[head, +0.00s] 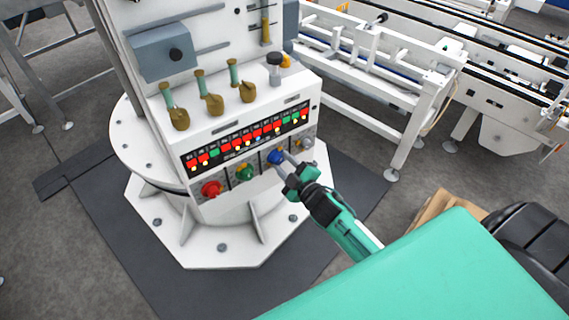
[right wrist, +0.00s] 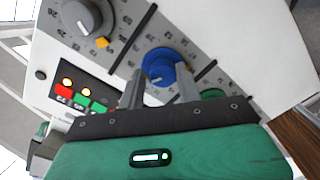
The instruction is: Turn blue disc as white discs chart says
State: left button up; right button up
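The blue disc (head: 274,157) is on the sloped front panel of a white machine, third from the left in a row of discs. In the right wrist view the blue disc (right wrist: 160,64) lies between my finger ends, its lower part near them. My right gripper (head: 286,164) is at the blue disc, its fingers spread apart; I cannot tell whether they touch it. The pale grey-white disc (head: 307,142) is at the row's right end; it also shows in the right wrist view (right wrist: 84,14) with an orange marker and a numbered scale. My left gripper is out of view.
A red disc (head: 211,188) and a green disc (head: 245,173) sit left of the blue one. Above runs a strip of red and green numbered tiles (head: 248,140), too small to read surely. Several brass-coloured levers (head: 210,103) stand on the ledge above.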

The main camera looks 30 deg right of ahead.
jog(key=o, duration=0.3)
jog(key=shift+d, duration=0.25)
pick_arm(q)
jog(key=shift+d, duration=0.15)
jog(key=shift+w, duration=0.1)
pick_arm(e)
jog(key=shift+a, duration=0.15)
jog(key=shift+s+f, duration=0.1)
jog(key=shift+s, duration=0.3)
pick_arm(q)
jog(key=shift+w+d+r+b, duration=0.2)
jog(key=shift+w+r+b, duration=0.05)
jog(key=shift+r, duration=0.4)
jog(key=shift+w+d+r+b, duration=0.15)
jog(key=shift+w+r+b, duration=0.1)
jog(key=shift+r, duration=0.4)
pick_arm(e)
jog(key=s+d, duration=0.2)
jog(key=s, duration=1)
jog(key=shift+s+d+r, duration=0.3)
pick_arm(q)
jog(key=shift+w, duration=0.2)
